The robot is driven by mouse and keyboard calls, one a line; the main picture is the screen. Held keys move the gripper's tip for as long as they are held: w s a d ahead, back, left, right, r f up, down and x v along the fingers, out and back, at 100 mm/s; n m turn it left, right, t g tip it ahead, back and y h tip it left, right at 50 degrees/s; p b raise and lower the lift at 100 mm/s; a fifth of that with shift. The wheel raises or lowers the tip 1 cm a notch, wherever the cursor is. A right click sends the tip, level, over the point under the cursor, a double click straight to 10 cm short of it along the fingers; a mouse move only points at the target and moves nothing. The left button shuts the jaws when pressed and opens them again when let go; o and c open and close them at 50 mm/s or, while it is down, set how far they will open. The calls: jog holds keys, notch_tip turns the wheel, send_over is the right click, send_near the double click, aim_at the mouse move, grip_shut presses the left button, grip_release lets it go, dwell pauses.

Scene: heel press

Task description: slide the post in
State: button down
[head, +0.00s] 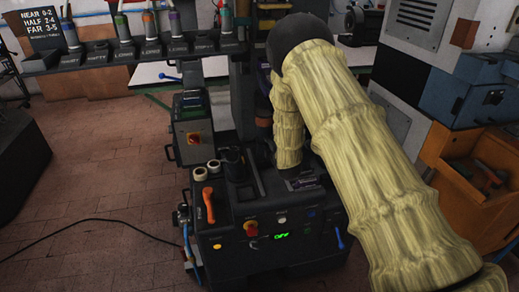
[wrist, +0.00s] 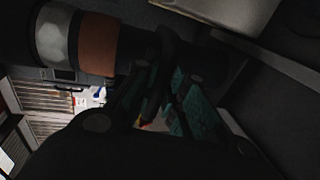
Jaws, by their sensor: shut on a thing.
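In the wrist view, a dark round post (wrist: 97,44) with a pale grey band and a copper-brown band lies across the upper left. My gripper (wrist: 168,85) is dark and its fingers are shut at this post's right end. The exact contact is in shadow. In the head view, my sleeved arm reaches over the press (head: 270,220) and bends down behind its control panel. The gripper and the held post cannot be made out there. The socket for the post is not clearly visible in either view.
A rack (head: 130,52) with several colour-banded tools stands at the back left beside a number sign (head: 45,32). An orange bin (head: 450,180) is at right. Left floor is mostly clear.

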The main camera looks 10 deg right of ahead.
jog(key=shift+w+r, duration=0.15)
jog(key=shift+r, duration=0.05)
jog(key=c, duration=1.7)
grip_release()
jog(key=shift+c, duration=0.2)
jog(key=shift+o, duration=1.4)
jog(key=shift+w+f, duration=0.2)
jog(key=shift+s, duration=0.2)
jog(key=v, duration=1.2)
